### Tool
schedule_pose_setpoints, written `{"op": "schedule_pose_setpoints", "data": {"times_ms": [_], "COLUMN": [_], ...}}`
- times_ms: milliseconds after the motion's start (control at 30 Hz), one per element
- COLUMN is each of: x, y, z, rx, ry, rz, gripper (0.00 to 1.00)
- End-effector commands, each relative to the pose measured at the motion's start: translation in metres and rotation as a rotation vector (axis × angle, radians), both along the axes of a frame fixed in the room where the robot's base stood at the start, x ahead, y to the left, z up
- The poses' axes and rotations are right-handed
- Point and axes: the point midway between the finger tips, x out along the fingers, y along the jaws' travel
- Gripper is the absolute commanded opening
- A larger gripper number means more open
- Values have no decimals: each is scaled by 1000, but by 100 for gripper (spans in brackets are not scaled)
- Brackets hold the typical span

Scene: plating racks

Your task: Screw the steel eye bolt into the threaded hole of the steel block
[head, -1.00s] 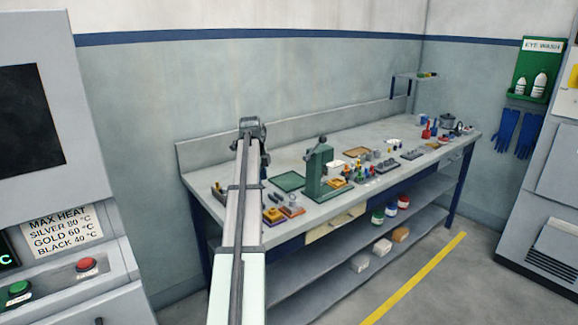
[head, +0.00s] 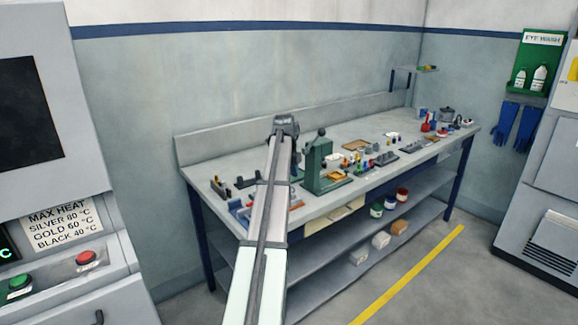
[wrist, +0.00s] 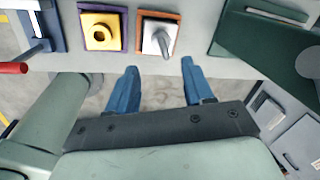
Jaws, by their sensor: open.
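In the wrist view, a pale steel block (wrist: 153,34) sits in an orange-brown tray on the bench. A grey metal rod-like piece (wrist: 164,42) stands up from it, tilted in the picture; I cannot tell whether this is the eye bolt or how it is seated. Left of it, a yellow block (wrist: 99,34) with a dark-centred ring on top sits in a purple tray. My gripper (wrist: 159,66) has blue fingers, open and empty, pointing toward the two blocks and apart from both. In the head view my arm hides the gripper and most of this area.
A green press (head: 320,165) stands right of the blocks; its base (wrist: 260,45) shows in the wrist view. A blue fixture (wrist: 38,25) and a red handle (wrist: 14,68) are at the left. Several small tools and parts cover the bench (head: 345,195) farther right.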

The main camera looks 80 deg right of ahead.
Motion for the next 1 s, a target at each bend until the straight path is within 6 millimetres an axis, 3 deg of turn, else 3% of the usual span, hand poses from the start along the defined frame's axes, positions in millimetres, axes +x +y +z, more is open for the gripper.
{"op": "schedule_pose_setpoints", "data": {"times_ms": [200, 400, 900, 1000], "x": [-2, -4, -5, -5], "y": [-5, -8, -10, -10], "z": [-35, -55, -64, -64], "rx": [1, 0, 0, 0], "ry": [0, 0, 0, 0], "rz": [1, 1, 1, 1], "gripper": [52, 52, 52, 42]}}
